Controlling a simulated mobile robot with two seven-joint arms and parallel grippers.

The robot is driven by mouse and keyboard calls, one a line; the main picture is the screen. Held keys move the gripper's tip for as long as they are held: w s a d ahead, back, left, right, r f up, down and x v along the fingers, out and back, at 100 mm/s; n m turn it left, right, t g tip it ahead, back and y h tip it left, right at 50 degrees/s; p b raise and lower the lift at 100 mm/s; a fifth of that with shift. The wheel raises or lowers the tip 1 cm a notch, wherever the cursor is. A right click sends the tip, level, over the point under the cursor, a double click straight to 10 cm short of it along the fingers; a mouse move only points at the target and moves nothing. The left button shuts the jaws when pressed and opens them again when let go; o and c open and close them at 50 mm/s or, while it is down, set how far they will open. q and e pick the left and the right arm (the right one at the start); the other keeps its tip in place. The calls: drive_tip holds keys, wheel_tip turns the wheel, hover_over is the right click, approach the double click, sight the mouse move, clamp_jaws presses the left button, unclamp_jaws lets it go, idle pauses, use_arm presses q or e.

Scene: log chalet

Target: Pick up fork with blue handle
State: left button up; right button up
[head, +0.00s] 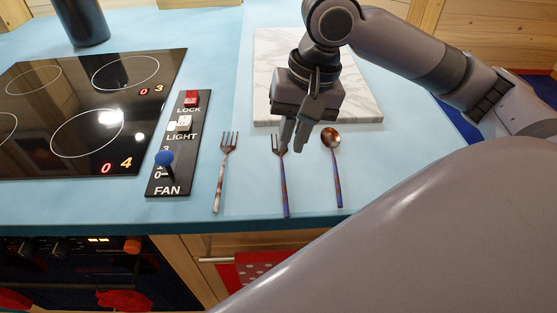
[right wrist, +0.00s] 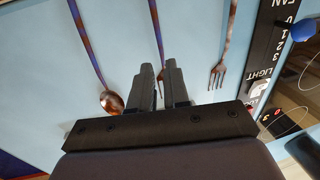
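The fork with the blue handle (head: 284,190) lies on the light blue counter, its handle toward the front edge. My right gripper (head: 292,146) points down over its tine end and hides part of it. In the right wrist view, the blue handle (right wrist: 156,28) runs up and away from the gap between the fingertips (right wrist: 159,70). The two fingers are apart with a narrow gap. The fork's head is mostly hidden by them. Whether the fingers touch the fork cannot be told. My left gripper is not in view.
A spoon (head: 335,165) lies to the right and a brown-and-white-handled fork (head: 224,165) to the left. A black control panel (head: 173,150) with a blue-knobbed lever and a cooktop (head: 80,150) are further left. A marble board (head: 355,103) lies behind.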

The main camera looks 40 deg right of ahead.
sight(282, 165)
drive_tip(key=b+x, duration=0.1)
drive_tip(key=x, duration=0.4)
clamp_jaws()
drive_tip(key=shift+r, duration=0.1)
